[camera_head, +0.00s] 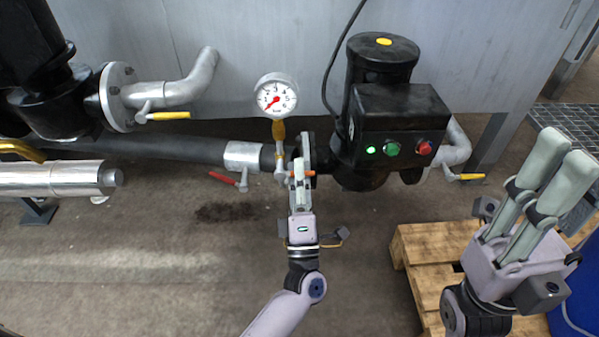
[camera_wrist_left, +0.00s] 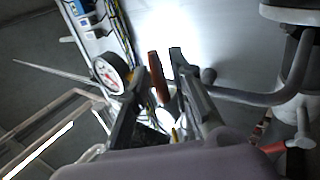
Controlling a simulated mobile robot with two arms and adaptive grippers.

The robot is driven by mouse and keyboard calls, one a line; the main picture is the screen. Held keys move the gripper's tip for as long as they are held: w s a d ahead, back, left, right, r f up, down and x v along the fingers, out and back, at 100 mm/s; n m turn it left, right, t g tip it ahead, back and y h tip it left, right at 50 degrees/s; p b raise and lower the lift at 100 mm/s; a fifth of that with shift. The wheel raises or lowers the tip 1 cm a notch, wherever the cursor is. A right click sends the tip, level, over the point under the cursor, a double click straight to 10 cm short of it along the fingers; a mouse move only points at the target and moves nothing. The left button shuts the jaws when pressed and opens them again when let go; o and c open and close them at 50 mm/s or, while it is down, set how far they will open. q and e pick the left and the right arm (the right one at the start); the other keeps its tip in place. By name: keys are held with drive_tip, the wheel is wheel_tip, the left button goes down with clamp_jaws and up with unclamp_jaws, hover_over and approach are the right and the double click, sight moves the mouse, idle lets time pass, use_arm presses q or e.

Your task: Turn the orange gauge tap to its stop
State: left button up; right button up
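The orange tap handle (camera_head: 302,174) sits on the pipe below the round white pressure gauge (camera_head: 276,96), joined by a brass stem (camera_head: 279,131). The gauge needle points to the lower left. My left gripper (camera_head: 300,172) reaches up to the tap and partly hides it. In the left wrist view, the orange handle (camera_wrist_left: 157,78) lies between my two fingers (camera_wrist_left: 158,62), with visible gaps beside it. The gauge (camera_wrist_left: 110,75) shows there to its left. My right gripper (camera_head: 562,155) is raised at the right, empty, its fingers close together.
A black pump (camera_head: 393,115) with a green and a red button stands right of the tap. Red (camera_head: 225,178) and yellow (camera_head: 168,116) valve levers sit on nearby pipes. A wooden pallet (camera_head: 425,265) lies at the lower right. The floor at left front is clear.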

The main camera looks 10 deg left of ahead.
use_arm(q)
drive_tip(key=shift+o, duration=0.8)
drive_tip(key=v, duration=1.2)
drive_tip(key=shift+r, duration=0.1)
